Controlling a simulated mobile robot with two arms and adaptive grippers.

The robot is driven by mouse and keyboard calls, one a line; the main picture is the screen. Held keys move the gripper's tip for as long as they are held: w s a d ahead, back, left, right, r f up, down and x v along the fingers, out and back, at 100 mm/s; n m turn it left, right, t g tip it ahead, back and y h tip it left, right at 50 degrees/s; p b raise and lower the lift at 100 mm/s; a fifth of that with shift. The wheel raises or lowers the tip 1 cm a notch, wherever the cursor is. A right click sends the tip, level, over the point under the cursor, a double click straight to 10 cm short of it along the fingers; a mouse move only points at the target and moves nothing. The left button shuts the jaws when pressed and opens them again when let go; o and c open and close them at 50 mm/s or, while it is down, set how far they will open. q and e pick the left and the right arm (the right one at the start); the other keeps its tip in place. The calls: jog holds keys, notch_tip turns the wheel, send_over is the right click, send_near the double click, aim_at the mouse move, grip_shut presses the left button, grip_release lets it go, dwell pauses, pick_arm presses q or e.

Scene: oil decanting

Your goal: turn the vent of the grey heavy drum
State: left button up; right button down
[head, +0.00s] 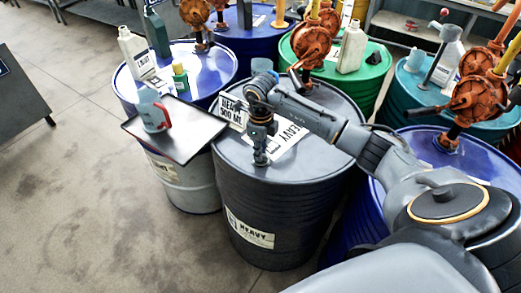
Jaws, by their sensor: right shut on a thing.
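The grey heavy drum (318,196) stands upright in the middle of the head view, with a "HEAVY" label (249,229) on its side and another sheet on its lid. My right arm reaches in from the right over the drum. My right gripper (261,160) points down at the front left of the lid and is shut on the vent, which is mostly hidden under the fingers. My left gripper is not in view.
A dark tray (190,142) with a red and blue jug (153,112) sits left of the gripper. Blue, green and teal drums with orange hand pumps (310,42) crowd behind and right. Several bottles stand on lids. Open floor (70,200) lies front left.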

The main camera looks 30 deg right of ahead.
jog(key=shift+m, duration=0.4)
jog(key=m+b, duration=0.1)
jog(key=m, duration=0.2)
jog(key=shift+m, duration=0.3)
jog(key=m, duration=0.4)
jog(key=shift+d+m+b, duration=0.1)
jog(key=shift+m+b, duration=0.2)
jog(key=shift+b, duration=0.1)
jog(key=m, duration=0.4)
jog(key=shift+m, duration=2.5)
jog(key=c, duration=1.3)
grip_release()
